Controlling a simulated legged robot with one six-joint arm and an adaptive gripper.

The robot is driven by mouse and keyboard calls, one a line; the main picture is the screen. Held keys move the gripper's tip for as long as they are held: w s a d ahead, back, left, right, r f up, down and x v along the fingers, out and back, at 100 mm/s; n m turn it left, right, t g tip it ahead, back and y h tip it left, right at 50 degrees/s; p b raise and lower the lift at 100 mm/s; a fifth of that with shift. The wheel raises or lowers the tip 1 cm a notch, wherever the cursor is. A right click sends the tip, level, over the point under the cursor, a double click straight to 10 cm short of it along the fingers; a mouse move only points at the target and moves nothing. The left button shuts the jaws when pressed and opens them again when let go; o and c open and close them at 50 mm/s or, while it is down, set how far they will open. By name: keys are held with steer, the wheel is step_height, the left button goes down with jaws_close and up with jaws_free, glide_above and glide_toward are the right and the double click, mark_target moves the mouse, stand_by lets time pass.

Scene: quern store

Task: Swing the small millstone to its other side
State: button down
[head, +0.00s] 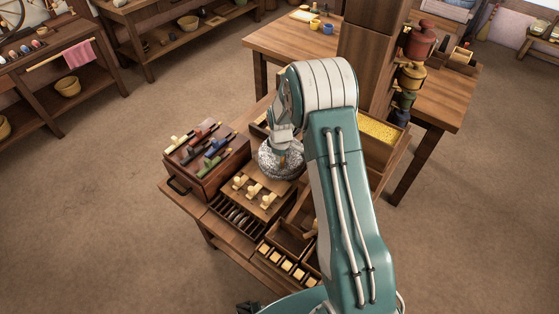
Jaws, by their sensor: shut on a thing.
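The small millstone (277,167) is a speckled grey round stone on the wooden workbench, to the right of the dark tool box. My gripper (290,150) reaches down onto it from above, at the stone's upper middle. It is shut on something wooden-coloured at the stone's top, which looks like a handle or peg. The fingertips are small and partly hidden by my wrist. My arm hides the bench to the right of the stone.
The dark tool box (205,163) with coloured tools stands just left. A board with pale knobs (250,190) lies in front of the stone. A yellow-filled tray (378,130) lies right of my arm. A wooden post (367,55) rises behind. Open floor lies left.

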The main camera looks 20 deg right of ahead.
steer(key=shift+s+f, duration=0.1)
steer(key=shift+c, duration=2.2)
jaws_free()
steer(key=shift+d, duration=0.1)
step_height(320, 180, up, 11)
steer(key=shift+f, duration=0.15)
steer(key=shift+r, duration=0.65)
